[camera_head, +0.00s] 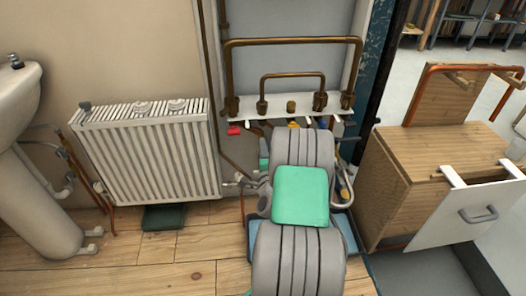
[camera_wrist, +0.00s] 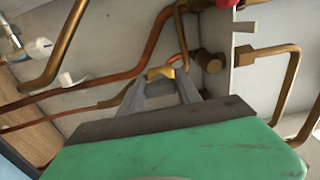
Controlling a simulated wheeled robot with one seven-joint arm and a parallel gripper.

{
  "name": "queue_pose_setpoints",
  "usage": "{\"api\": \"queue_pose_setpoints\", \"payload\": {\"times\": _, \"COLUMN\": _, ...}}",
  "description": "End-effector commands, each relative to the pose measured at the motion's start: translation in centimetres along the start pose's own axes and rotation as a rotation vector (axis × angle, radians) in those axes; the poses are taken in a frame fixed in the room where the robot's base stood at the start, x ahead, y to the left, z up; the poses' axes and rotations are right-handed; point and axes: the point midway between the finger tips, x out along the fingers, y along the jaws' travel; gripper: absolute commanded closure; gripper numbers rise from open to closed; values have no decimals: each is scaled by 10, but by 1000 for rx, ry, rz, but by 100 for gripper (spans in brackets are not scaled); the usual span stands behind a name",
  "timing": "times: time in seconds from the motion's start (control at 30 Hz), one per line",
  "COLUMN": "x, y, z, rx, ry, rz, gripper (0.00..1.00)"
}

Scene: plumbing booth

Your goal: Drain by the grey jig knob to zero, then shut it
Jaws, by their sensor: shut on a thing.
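The knob sits among copper pipes near the wall. In the head view my arm covers the gripper and whatever it holds. I cannot make out a grey knob for certain; a pale grey handle (camera_head: 338,118) shows just right of my arm under the white pipe board (camera_head: 244,105). No gauge reading is visible.
Copper pipes (camera_head: 292,41) rise above the board. A red handle (camera_head: 234,131) hangs at its left. A white radiator (camera_head: 150,155) and a basin (camera_head: 15,90) stand left. A wooden cabinet (camera_head: 395,195) stands close on the right. Bare floor (camera_head: 190,250) lies front left.

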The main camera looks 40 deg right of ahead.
Motion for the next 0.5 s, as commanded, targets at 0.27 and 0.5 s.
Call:
{"api": "queue_pose_setpoints", "payload": {"times": 0.27, "x": 0, "y": 0, "z": 0, "rx": -6, "ry": -1, "rz": 0, "gripper": 100}}
{"api": "queue_pose_setpoints", "payload": {"times": 0.5, "x": 0, "y": 0, "z": 0, "rx": -5, "ry": -1, "rz": 0, "gripper": 49}}
